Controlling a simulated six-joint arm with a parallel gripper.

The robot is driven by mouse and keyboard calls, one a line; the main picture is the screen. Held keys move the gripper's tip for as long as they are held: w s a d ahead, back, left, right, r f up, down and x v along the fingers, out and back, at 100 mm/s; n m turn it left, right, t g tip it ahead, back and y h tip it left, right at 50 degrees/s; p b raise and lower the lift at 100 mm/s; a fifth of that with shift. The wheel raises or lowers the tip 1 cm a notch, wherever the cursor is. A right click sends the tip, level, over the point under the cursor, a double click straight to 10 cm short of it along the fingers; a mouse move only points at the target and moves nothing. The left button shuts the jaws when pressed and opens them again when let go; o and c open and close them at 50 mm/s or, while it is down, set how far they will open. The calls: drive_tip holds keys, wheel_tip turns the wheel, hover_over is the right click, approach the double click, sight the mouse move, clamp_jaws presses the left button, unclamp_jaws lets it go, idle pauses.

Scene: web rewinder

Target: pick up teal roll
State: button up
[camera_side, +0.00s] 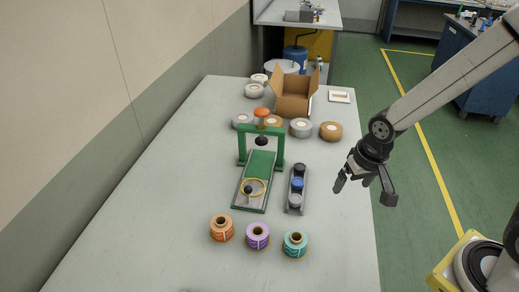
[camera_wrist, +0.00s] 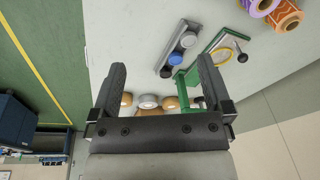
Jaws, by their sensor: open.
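The teal roll (camera_side: 295,243) stands upright on the table near its front. It is the rightmost of three rolls, beside the purple roll (camera_side: 257,235) and the orange roll (camera_side: 221,228). I do not see the teal roll in the wrist view, where the purple roll (camera_wrist: 258,5) and orange roll (camera_wrist: 286,16) sit at the top edge. My gripper (camera_side: 366,195) hangs in the air over the table's right edge, behind and to the right of the teal roll. Its two fingers are apart and empty; they also show in the wrist view (camera_wrist: 161,78).
A green rewinder frame (camera_side: 246,145) stands behind the rolls. A grey holder with dark and blue knobs (camera_side: 297,187) lies to its right. An open cardboard box (camera_side: 296,97) and several tape rolls (camera_side: 331,131) are farther back. Bare table lies right of the teal roll.

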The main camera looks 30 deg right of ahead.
drive_tip(key=w+a+f+m, duration=0.3)
drive_tip(key=a+f+m, duration=0.1)
drive_tip(key=a+m, duration=0.1)
drive_tip(key=m+g, duration=0.2)
drive_tip(key=m, duration=0.4)
hover_over(297, 232)
drive_tip(key=s, duration=0.1)
wheel_tip(297, 232, down, 6)
drive_tip(key=shift+a+f+m, duration=0.4)
drive_tip(key=shift+a+m, duration=0.1)
drive_tip(key=shift+m, duration=0.3)
drive_tip(key=shift+f, duration=1.3)
drive_tip(key=shift+f, duration=0.15)
drive_tip(key=shift+f, duration=2.45)
